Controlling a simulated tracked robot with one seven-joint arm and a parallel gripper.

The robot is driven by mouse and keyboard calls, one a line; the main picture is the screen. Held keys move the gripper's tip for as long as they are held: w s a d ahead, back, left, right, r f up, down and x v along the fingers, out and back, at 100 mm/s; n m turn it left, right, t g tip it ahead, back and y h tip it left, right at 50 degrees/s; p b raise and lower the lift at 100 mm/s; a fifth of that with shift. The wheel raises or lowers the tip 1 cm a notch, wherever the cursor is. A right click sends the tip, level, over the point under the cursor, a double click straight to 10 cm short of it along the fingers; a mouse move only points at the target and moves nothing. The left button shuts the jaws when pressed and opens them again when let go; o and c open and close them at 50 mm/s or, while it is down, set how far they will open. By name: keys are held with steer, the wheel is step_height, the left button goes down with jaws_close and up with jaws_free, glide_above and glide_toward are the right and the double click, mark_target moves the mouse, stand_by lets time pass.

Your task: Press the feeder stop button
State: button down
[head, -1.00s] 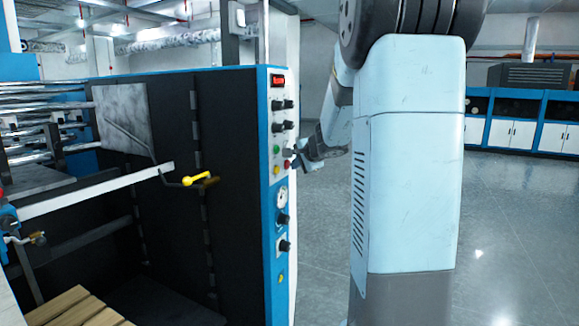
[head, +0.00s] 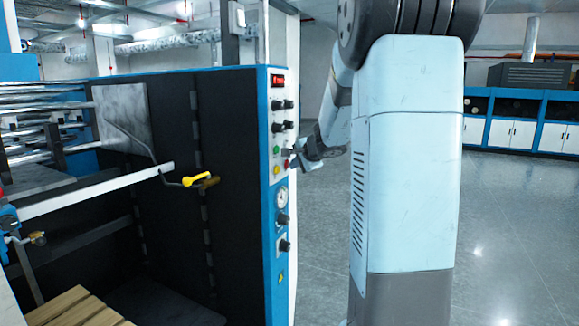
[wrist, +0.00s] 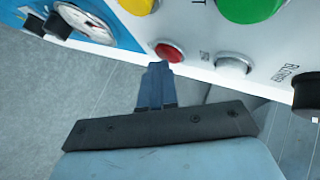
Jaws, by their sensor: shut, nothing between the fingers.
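The red button (wrist: 168,52) sits near the edge of the machine's control panel in the wrist view. Its label is not readable. It shows as a small red spot in the head view (head: 287,163). My gripper (wrist: 160,67) is shut and empty, with its tips pointing at the red button and overlapping its lower rim in the wrist view. I cannot tell whether they touch it. In the head view my gripper (head: 294,161) is at the right edge of the panel, beside the buttons.
A grey button (wrist: 233,63), a yellow button (wrist: 137,4), a green button (wrist: 250,8) and a black knob (wrist: 306,95) surround the red one. A gauge (head: 282,197) is lower on the panel. A yellow-handled lever (head: 195,181) is left of the panel. Open floor lies right.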

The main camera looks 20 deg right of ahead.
steer(key=shift+s+d, duration=0.45)
steer(key=shift+s, duration=0.15)
steer(key=shift+s, duration=0.1)
steer(key=s+d, duration=0.1)
steer(key=s, duration=0.1)
steer(key=s+d, duration=0.1)
steer(key=d, duration=0.1)
steer(key=shift+s, duration=0.4)
stand_by(0.6)
